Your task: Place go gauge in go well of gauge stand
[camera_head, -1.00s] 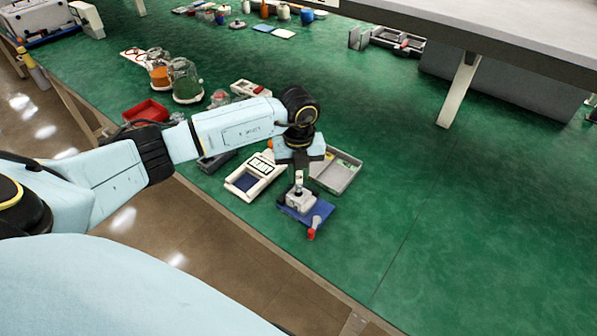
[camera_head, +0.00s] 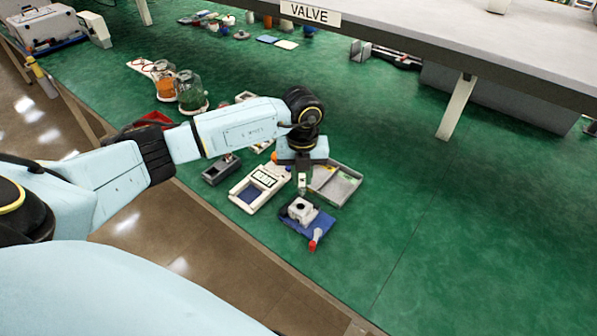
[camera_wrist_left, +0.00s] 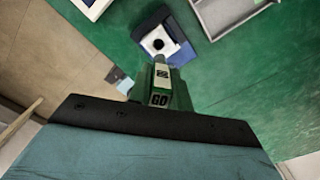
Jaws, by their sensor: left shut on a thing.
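My left gripper (camera_head: 302,172) is shut on the go gauge, pointing down. In the left wrist view the gauge (camera_wrist_left: 160,85) has a label reading GO and a grey tip. The gauge is above and just behind a white block (camera_head: 299,211) with a dark round hole, on a blue base with a red-tipped handle. The gauge tip looks clear of the block. A small dark grey block (camera_head: 221,168) with hollows on top, to the left, looks like the gauge stand; I cannot make out its well labels. My right gripper is in neither view.
A white tray with a blue panel (camera_head: 248,194) lies between the grey block and the fixture. A grey divided tray (camera_head: 346,193) is just right of the gripper. Glass jars (camera_head: 190,92) stand further back. The green table is clear to the right.

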